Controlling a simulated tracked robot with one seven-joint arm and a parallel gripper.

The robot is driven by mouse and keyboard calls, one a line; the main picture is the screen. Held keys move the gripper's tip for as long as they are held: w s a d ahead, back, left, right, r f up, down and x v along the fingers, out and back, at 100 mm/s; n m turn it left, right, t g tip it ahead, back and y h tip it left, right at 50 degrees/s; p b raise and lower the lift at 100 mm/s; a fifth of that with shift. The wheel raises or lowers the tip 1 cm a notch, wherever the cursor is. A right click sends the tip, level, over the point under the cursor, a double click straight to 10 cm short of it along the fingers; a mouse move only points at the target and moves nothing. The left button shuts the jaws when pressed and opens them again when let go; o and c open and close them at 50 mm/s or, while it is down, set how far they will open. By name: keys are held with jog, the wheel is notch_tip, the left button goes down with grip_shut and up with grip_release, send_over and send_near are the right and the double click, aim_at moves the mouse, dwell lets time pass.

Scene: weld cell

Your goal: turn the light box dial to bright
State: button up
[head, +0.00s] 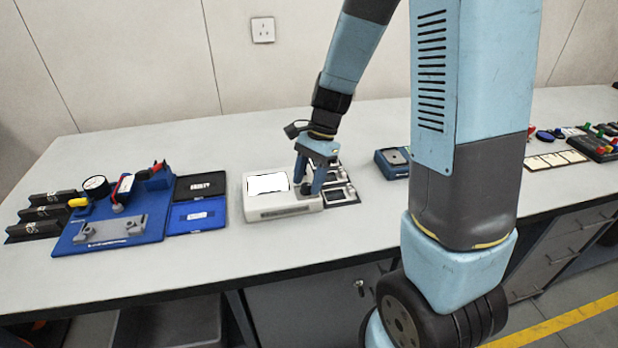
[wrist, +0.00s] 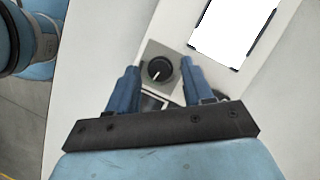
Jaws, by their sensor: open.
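The light box (head: 283,206) is a pale box with a bright white panel (head: 268,183) on top, standing on the bench. In the wrist view the lit panel (wrist: 232,27) is at the upper right. The dial (wrist: 159,69) is a round black knob with a white pointer line, on a grey square plate beside the panel. My gripper (wrist: 160,80) is open, with its blue fingers on either side of the dial. Whether they touch it I cannot tell.
A blue fixture board (head: 110,232) with a gauge (head: 96,185) stands at the left, next to a blue tray (head: 197,215) and a black one (head: 200,187). Small dark-topped units (head: 341,194) sit just right of the box. A blue device (head: 391,161) is further right. The bench front is clear.

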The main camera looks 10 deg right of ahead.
jog(key=v, duration=1.3)
jog(key=shift+r, duration=0.35)
jog(key=shift+d, duration=0.1)
jog(key=s+d+r+n+t+h, duration=0.2)
jog(key=s+d+r+n+t, duration=0.1)
jog(key=s, duration=0.6)
jog(key=s+d+r+n+t+h, duration=0.1)
jog(key=s+d+r+n+t, duration=0.1)
jog(key=s+r+n+t, duration=0.3)
jog(key=shift+s+d+r+n+h, duration=0.4)
jog(key=shift+s+r+n, duration=0.95)
jog(key=shift+s, duration=0.55)
jog(key=shift+f, duration=0.15)
